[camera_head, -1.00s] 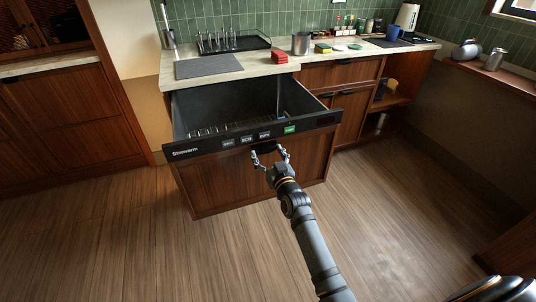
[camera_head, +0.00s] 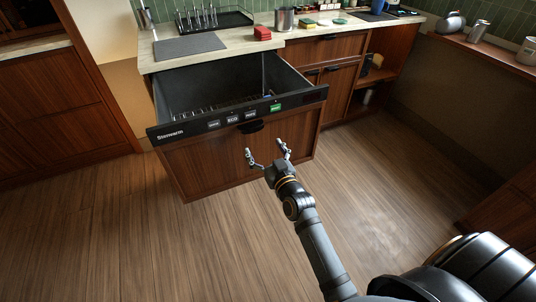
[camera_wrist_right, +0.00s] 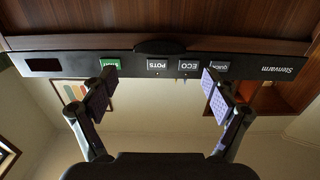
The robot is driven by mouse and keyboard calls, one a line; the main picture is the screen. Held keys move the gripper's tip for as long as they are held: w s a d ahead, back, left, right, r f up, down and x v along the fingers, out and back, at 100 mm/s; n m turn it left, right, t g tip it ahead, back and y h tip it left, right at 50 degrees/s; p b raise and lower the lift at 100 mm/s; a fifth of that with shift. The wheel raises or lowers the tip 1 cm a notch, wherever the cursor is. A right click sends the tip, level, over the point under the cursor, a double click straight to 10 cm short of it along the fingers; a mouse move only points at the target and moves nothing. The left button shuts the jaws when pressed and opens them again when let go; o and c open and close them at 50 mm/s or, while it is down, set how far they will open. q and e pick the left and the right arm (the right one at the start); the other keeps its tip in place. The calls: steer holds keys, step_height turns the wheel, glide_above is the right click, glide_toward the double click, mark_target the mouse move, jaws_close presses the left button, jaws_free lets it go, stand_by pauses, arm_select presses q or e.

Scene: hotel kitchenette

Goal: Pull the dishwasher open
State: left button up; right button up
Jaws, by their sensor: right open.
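The dishwasher (camera_head: 176,170) is a drawer with a wooden front and a black control strip, and it stands pulled out from under the counter. Its grey tub shows from above with a rack (camera_head: 212,110) inside. A dark handle (camera_head: 251,127) sits under the strip; it also shows in the right wrist view (camera_wrist_right: 159,47). My right gripper (camera_head: 266,152) is open and empty in front of the drawer front, just below the handle. It looks apart from the handle. In the right wrist view its two fingers (camera_wrist_right: 153,95) are spread wide. My left gripper is not in view.
Wooden floor (camera_head: 110,245) lies clear in front and to the left.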

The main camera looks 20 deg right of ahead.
steer(key=shift+s+d, duration=0.1)
steer(key=shift+s, duration=1.85)
